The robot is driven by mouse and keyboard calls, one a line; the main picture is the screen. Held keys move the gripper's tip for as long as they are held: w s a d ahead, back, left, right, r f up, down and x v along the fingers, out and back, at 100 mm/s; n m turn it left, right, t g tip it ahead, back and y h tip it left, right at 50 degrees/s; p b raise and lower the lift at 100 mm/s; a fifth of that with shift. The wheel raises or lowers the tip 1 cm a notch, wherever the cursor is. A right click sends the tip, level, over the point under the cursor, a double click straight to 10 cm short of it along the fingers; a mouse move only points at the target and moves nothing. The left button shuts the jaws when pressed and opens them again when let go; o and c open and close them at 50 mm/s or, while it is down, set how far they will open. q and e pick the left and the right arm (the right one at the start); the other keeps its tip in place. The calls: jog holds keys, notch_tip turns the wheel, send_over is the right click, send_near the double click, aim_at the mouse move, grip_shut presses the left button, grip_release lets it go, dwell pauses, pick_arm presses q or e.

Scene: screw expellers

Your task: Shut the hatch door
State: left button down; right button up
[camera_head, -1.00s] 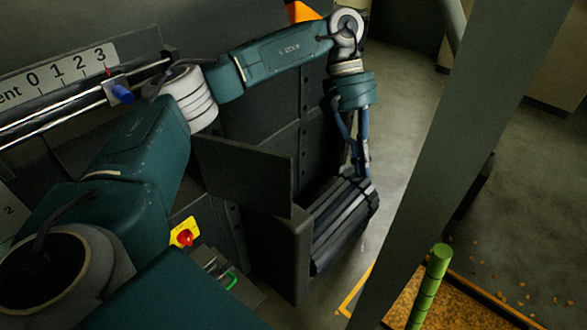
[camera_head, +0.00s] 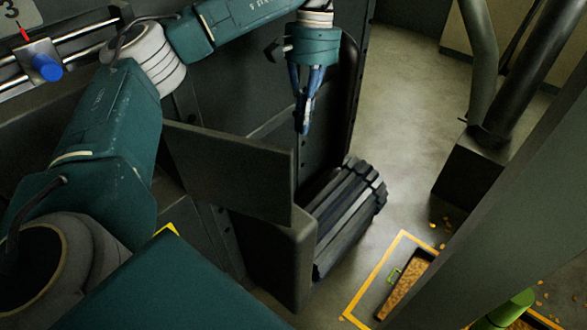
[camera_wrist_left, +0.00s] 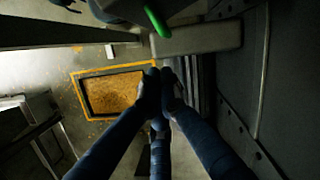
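A flat dark panel (camera_head: 228,172), which looks like the hatch door, stands out from the dark machine side in the head view. It is swung open at an angle above a dark box-like housing (camera_head: 285,262). My left gripper (camera_head: 303,130) hangs fingers down behind the panel's upper right corner, and I see a gap between them in the picture. Its blue fingers come together at the tips with nothing visible between them. The left wrist view shows the same closed fingertips (camera_wrist_left: 160,76). I cannot tell whether they touch anything. My right gripper is out of view.
A ribbed dark cylinder (camera_head: 350,215) sticks out of the housing, below the gripper. A yellow-framed floor pit (camera_head: 402,239) with orange grains lies to the right; it also shows in the left wrist view (camera_wrist_left: 112,68). A grey post (camera_head: 500,215) crosses the right side. Open floor (camera_head: 400,130) lies between.

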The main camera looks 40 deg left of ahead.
pick_arm(q)
jog(key=s+d+f, duration=0.2)
jog(key=s+f, duration=0.4)
jog(key=f, duration=0.2)
jog(key=shift+b, duration=0.3)
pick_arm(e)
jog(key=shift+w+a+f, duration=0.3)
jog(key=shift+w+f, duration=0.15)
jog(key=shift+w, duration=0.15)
pick_arm(q)
jog(key=shift+s+d, duration=0.1)
jog(key=shift+s, duration=0.05)
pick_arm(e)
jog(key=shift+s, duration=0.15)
